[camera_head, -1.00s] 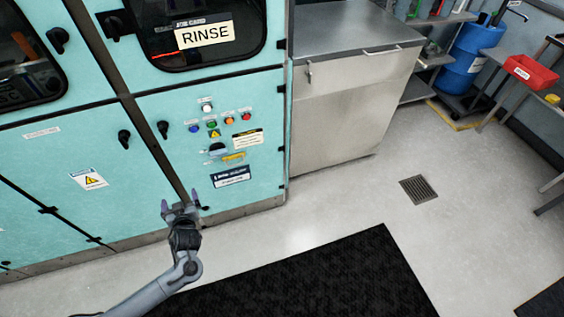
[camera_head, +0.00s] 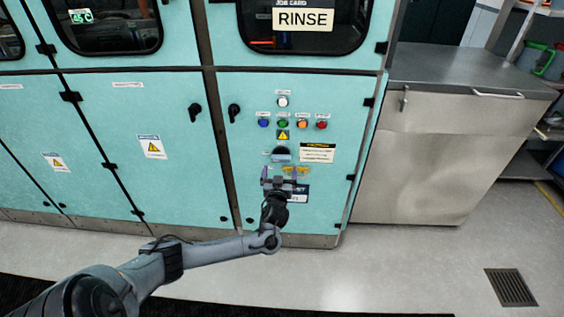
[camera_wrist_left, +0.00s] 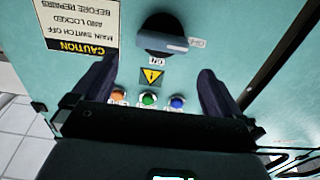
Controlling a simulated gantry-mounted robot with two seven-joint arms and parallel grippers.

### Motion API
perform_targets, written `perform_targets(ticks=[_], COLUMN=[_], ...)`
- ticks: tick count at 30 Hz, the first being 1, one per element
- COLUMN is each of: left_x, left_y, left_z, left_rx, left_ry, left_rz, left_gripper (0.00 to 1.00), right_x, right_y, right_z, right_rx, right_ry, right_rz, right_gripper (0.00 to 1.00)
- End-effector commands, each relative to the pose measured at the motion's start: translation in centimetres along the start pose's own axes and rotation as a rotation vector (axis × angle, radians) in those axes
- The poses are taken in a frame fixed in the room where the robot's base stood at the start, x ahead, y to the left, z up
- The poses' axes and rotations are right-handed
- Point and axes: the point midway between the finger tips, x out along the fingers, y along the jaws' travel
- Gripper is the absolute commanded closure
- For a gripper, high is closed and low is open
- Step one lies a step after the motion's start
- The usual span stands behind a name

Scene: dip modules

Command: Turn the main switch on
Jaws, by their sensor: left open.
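The main switch (camera_head: 281,152) is a dark round knob with a grey handle on the teal panel, below the buttons. In the left wrist view, which is upside down, the switch (camera_wrist_left: 160,36) is near the top. Its grey handle lies sideways, its end by a small label on the right that seems to read OFF. An ON label is on the button side. My left gripper (camera_head: 285,173) is open and empty, just below the switch in the head view. Its two dark fingers (camera_wrist_left: 157,68) are apart in the wrist view, with the switch beyond them. My right gripper is not seen.
Blue, green, orange and red buttons (camera_head: 283,123) and a white one (camera_head: 282,102) sit above the switch. A yellow warning triangle (camera_wrist_left: 151,77) and a caution label (camera_head: 317,152) are close by. A steel cabinet (camera_head: 430,150) stands to the right.

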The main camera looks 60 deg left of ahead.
Motion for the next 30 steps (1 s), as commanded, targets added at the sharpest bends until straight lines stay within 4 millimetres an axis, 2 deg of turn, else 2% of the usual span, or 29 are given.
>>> perform_targets(ticks=[9, 15, 21, 30], left_x=[5.2, 7.6, 8.7, 8.8], left_y=[-0.1, -0.1, -0.1, -0.1], left_z=[0.3, 0.2, 0.1, 0.1], left_rx=[0.001, 0.001, 0.001, 0.001], left_ry=[0.002, 0.001, -0.001, -0.002], left_rz=[-0.003, -0.002, -0.002, -0.001], left_gripper=[0.00, 0.00, 0.00, 0.00], right_x=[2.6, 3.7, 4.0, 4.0], right_y=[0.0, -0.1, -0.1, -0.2], right_z=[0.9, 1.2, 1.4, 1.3], right_rx=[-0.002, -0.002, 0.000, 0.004], right_ry=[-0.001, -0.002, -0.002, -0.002], right_rz=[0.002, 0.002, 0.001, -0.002], right_gripper=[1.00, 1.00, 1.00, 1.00])
